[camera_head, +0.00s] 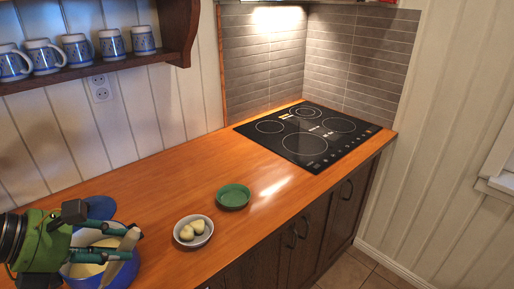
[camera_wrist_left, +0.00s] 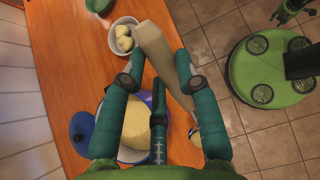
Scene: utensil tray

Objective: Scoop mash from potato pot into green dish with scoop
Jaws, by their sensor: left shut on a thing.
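My left gripper (camera_head: 132,244) is at the lower left of the head view, over the blue potato pot (camera_head: 128,272). It is shut on a long pale beige scoop (camera_head: 118,262); the scoop also shows between the fingers in the left wrist view (camera_wrist_left: 163,55). Pale yellow mash (camera_wrist_left: 135,122) fills much of the pot, partly hidden by the fingers. I cannot tell whether the scoop carries mash. The small round green dish (camera_head: 233,196) stands on the counter to the right and looks empty. A green part at the top right of the wrist view may be my right gripper (camera_wrist_left: 288,12); its state is unclear.
A white bowl (camera_head: 205,240) with pale potatoes (camera_head: 187,232) stands between pot and dish. A blue lid (camera_head: 101,207) lies behind the pot. A black cooktop (camera_head: 300,145) is at the far end. The wooden counter (camera_head: 170,185) is clear behind the bowl. Mugs stand on a wall shelf.

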